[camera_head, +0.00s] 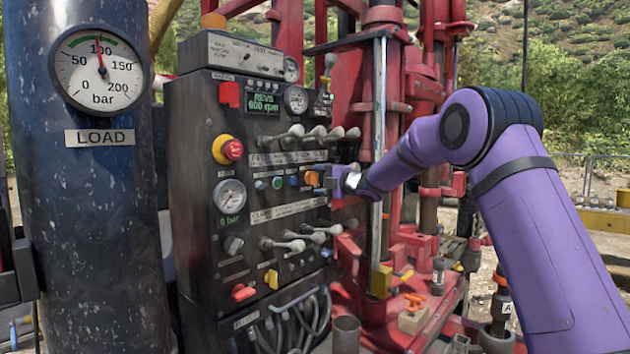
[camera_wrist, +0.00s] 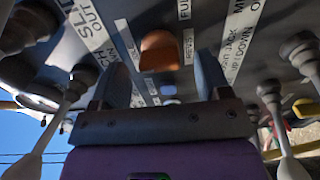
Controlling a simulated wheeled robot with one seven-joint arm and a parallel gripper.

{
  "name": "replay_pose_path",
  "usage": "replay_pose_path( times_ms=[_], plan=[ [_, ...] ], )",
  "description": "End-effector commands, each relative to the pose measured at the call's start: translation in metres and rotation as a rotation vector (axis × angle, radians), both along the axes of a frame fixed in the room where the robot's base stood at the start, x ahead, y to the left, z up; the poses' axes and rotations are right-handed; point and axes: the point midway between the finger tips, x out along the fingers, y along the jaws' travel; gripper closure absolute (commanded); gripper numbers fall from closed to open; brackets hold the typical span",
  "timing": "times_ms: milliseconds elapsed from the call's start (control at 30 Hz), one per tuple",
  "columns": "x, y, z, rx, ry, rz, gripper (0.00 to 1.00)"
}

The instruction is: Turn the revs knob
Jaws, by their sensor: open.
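An orange knob (camera_head: 311,178) sits on the right side of the dark control panel's face, at the end of a row of small buttons. In the wrist view the orange knob (camera_wrist: 160,50) shows just beyond and between the fingers of my gripper (camera_wrist: 161,75), which are open with a gap on both sides. A green display (camera_head: 263,103) on the panel reads REVS 000 rpm.
Rows of levers stand above (camera_head: 296,133) and below (camera_head: 310,235) the knob, close to my gripper. A red stop button (camera_head: 232,149) is at the panel's left. The red drill rig (camera_head: 400,100) stands behind. A LOAD gauge (camera_head: 100,68) is at far left.

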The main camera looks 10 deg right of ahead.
Motion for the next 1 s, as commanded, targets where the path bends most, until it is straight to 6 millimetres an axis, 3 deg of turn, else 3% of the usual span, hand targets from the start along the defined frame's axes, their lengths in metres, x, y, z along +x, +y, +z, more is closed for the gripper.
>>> replay_pose_path(
  times_ms=[200,567,800,1000],
  plan=[
    [0.017,0.013,0.000,0.000,0.000,0.000,0.30],
    [0.021,0.015,0.000,0.001,0.001,0.000,0.30],
    [0.021,0.015,0.000,0.001,0.001,0.000,0.79],
    [0.021,0.015,0.000,0.008,0.007,0.000,0.79]
  ],
)
